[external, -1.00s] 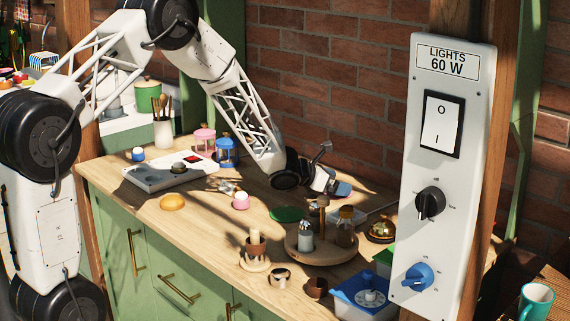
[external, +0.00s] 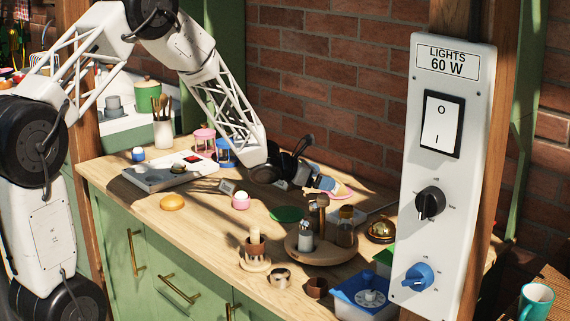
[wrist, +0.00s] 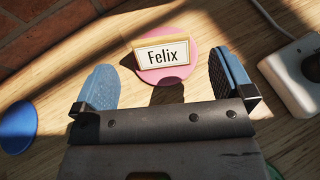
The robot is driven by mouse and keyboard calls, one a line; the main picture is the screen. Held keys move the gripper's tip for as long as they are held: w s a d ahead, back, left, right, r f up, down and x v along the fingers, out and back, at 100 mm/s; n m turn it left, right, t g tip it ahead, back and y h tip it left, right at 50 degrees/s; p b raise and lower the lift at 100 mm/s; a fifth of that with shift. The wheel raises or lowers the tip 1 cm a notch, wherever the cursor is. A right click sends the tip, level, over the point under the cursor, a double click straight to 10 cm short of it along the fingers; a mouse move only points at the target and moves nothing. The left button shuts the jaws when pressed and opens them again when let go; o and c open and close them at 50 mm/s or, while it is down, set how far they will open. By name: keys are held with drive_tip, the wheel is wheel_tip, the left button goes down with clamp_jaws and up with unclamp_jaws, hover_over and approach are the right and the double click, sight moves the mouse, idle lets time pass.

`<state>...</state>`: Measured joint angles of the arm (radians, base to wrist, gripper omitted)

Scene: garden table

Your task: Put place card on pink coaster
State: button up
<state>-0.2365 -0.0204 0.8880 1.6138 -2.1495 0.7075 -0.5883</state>
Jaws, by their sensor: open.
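The place card (wrist: 161,52), a small framed sign reading "Felix", stands upright on the pink coaster (wrist: 163,78) in the wrist view. My gripper (wrist: 162,64) is open, with one blue finger on the left and one on the right, both apart from the card. In the external view my gripper (external: 322,184) is low over the back of the table, and only part of the pink coaster (external: 343,193) shows beside it. I cannot make out the card there.
A white box with a cable (wrist: 297,75) lies close to the right finger. A blue disc (wrist: 17,127) is at the left. A green disc (external: 286,214) and a round wooden tray (external: 320,253) with bottles stand nearer the front. A brick wall is behind.

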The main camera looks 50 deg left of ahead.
drive_tip(key=shift+v, duration=3.1)
drive_tip(key=shift+s+d+r, duration=0.15)
drive_tip(key=shift+d+r, duration=0.25)
drive_tip(key=s+d+r+m+g+h, duration=0.1)
drive_tip(key=s+d+r+m+g, duration=0.3)
drive_tip(key=s+d+r+m, duration=0.5)
drive_tip(key=s+d+r+m+g+h, duration=0.1)
drive_tip(key=s+d+r+m+g, duration=0.2)
drive_tip(key=s+d+r+m, duration=0.65)
drive_tip(key=s+a+m+g+y, duration=0.1)
drive_tip(key=s+m, duration=0.3)
drive_tip(key=s, duration=0.6)
drive_tip(key=s+a+m+g+y, duration=0.1)
drive_tip(key=s+a+m+y, duration=0.2)
drive_tip(key=s, duration=0.7)
drive_tip(key=s+a+r+m+g+y, duration=0.1)
drive_tip(key=s+a+m+y, duration=0.1)
drive_tip(key=s+m, duration=0.4)
drive_tip(key=s+y, duration=0.1)
drive_tip(key=s, duration=0.3)
drive_tip(key=shift+a, duration=0.2)
